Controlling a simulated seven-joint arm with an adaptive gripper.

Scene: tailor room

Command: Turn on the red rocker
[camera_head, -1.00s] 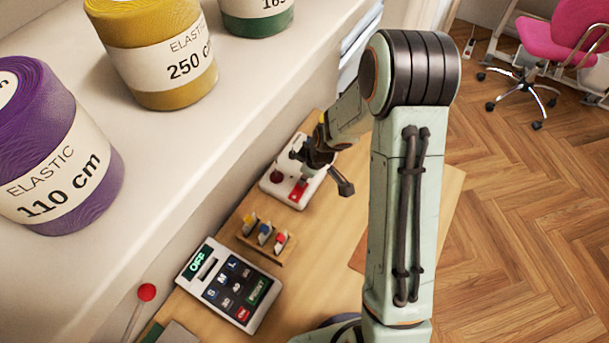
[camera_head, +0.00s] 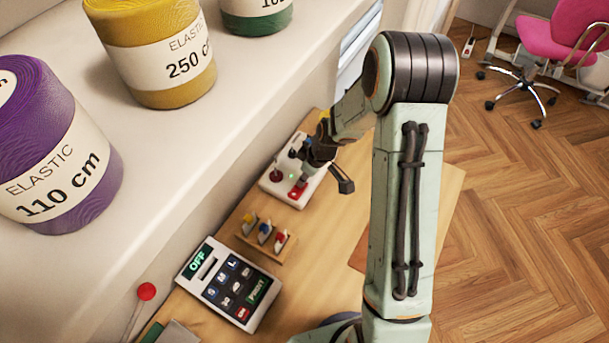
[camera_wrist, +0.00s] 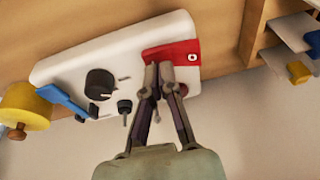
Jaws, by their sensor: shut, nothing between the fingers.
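The red rocker (camera_wrist: 184,54) is set in a white control panel (camera_wrist: 70,62), with a white ring mark at its right end in the wrist view. It also shows as a small red patch in the head view (camera_head: 296,193). My gripper (camera_wrist: 158,72) is shut and empty, its fingertips at the rocker's lower left part in the wrist view. I cannot tell whether they touch or press it. The fingers cover part of the rocker, and its tilt is unclear. In the head view my gripper (camera_head: 302,181) is over the panel, right by the rocker.
The panel also carries a black knob (camera_wrist: 100,83), a small dark toggle (camera_wrist: 124,107) and a blue lever (camera_wrist: 66,101). A small rack with coloured pieces (camera_head: 266,240) and a keypad reading OFF (camera_head: 228,285) stand nearer. A shelf with elastic spools (camera_head: 165,60) rises at left.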

